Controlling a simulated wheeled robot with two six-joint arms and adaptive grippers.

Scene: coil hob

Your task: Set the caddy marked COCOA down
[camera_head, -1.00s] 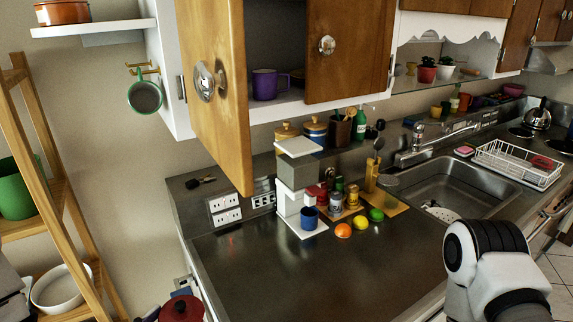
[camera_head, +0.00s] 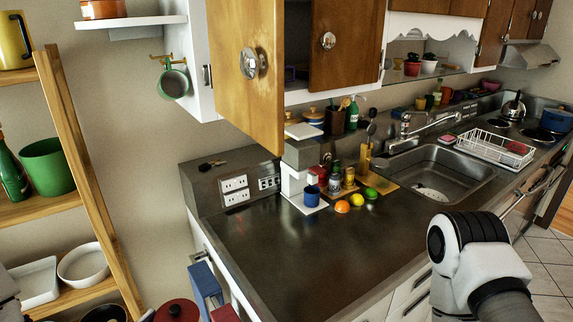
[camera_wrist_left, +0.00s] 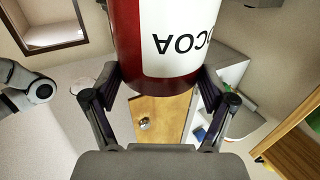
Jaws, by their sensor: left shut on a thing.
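The COCOA caddy (camera_wrist_left: 165,42) is a red cylinder with a white label, and its lettering appears upside down in the left wrist view. My left gripper (camera_wrist_left: 160,82) is shut on it, with one finger on each side. The caddy's upper part in that view is cut off by the frame. Neither the caddy nor my left gripper shows in the head view. In the head view part of my right arm stands at the lower right, but its gripper is out of frame.
The dark counter (camera_head: 290,255) has a clear front area. The sink (camera_head: 440,175) lies to the right. An open cabinet door (camera_head: 247,75) hangs above. A wooden shelf rack (camera_head: 85,170) stands left.

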